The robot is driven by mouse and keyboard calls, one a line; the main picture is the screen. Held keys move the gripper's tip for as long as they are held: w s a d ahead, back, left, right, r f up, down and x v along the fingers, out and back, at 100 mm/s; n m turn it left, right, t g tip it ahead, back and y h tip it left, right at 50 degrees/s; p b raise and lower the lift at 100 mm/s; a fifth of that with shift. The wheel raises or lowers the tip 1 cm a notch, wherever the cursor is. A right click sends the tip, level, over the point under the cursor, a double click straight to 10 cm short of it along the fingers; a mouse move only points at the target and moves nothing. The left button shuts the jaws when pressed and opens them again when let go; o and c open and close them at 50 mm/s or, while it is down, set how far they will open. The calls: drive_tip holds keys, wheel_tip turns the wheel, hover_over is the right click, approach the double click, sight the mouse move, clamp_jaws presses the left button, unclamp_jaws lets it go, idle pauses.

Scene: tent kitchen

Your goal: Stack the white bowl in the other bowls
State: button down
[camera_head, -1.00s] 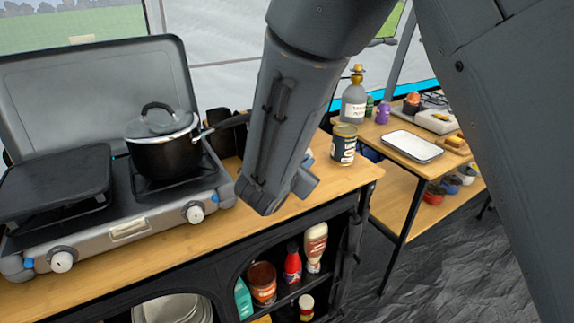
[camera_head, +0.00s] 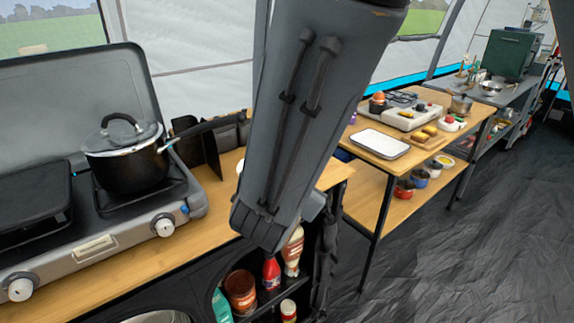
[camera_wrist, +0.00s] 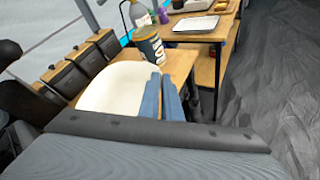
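A white bowl (camera_wrist: 112,86) shows large in the wrist view, tilted, with its wall running to the blue fingers. My gripper (camera_wrist: 161,98) has its two fingers close together at the bowl's right side and appears shut on its wall; the exact contact is partly hidden. I cannot tell whether these are the other bowls.
A stove (camera_head: 95,245) with a lidded pot (camera_head: 128,165) stands on the left of the wooden counter. A can (camera_wrist: 149,46) and a bottle (camera_wrist: 139,16) stand beyond the bowl. A white tray (camera_head: 379,144) lies on the far table (camera_head: 440,108). The dark floor at right is clear.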

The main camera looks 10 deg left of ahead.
drive_tip(key=s+d, duration=0.1)
drive_tip(key=s+d+p, duration=0.1)
drive_tip(key=d+p, duration=0.1)
drive_tip(key=shift+s+d+r, duration=0.25)
drive_tip(key=shift+s, duration=0.15)
drive_tip(key=shift+d+p, duration=0.1)
drive_tip(key=shift+p, duration=1)
drive_tip(key=s+d+p, duration=0.1)
drive_tip(key=p, duration=0.7)
drive_tip(key=shift+s+d+f+p, duration=0.15)
drive_tip(key=shift+s+d+p, duration=0.15)
drive_tip(key=shift+s+p, duration=0.05)
